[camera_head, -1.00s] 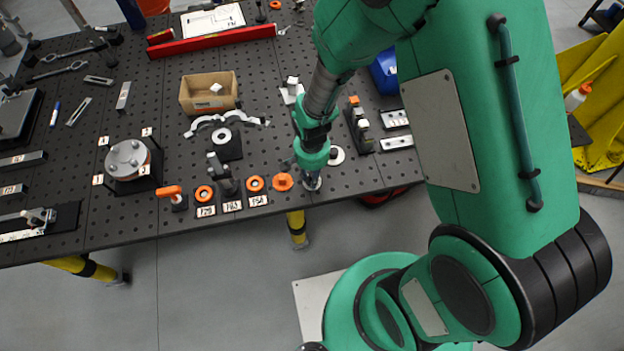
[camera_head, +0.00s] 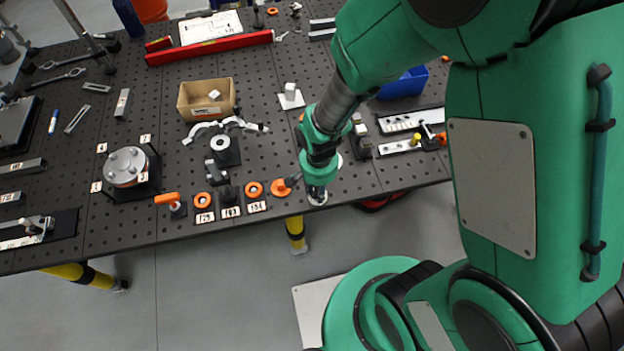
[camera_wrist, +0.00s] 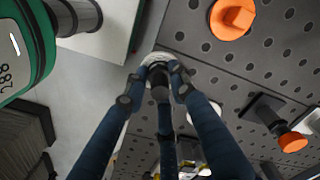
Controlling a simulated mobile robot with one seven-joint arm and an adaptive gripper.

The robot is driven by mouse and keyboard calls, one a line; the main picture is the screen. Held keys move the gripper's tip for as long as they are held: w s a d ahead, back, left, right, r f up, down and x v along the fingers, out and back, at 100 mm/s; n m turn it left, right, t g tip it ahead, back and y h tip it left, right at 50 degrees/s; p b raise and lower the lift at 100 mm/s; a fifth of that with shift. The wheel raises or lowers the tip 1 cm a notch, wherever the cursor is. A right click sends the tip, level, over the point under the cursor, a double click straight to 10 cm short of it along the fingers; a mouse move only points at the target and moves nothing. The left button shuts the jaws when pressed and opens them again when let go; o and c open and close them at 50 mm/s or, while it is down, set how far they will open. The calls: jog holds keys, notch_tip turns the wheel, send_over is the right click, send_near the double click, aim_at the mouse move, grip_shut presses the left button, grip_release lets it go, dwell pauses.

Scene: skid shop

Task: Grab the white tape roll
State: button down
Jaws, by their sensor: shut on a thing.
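My gripper (camera_head: 316,190) is at the front edge of the black perforated table, pointing down. It is shut on a white, round piece, the white tape roll (camera_head: 318,199), of which only part shows below the fingers. In the wrist view the dark fingers of my gripper (camera_wrist: 160,78) close on the white roll (camera_wrist: 154,58), with the table edge and grey floor just beyond. The fingers hide much of the roll. I cannot tell whether it touches the table.
An orange knob (camera_head: 280,188) sits just left of my gripper; it also shows in the wrist view (camera_wrist: 232,18). Orange rings with number labels (camera_head: 203,216) lie further left. A cardboard box (camera_head: 207,112) and blue bin (camera_head: 405,84) stand further back. Open floor lies in front.

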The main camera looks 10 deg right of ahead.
jog(key=s+d+r, duration=0.1)
jog(key=s+d, duration=0.1)
jog(key=s, duration=0.8)
jog(key=shift+s, duration=0.15)
dwell(0.4)
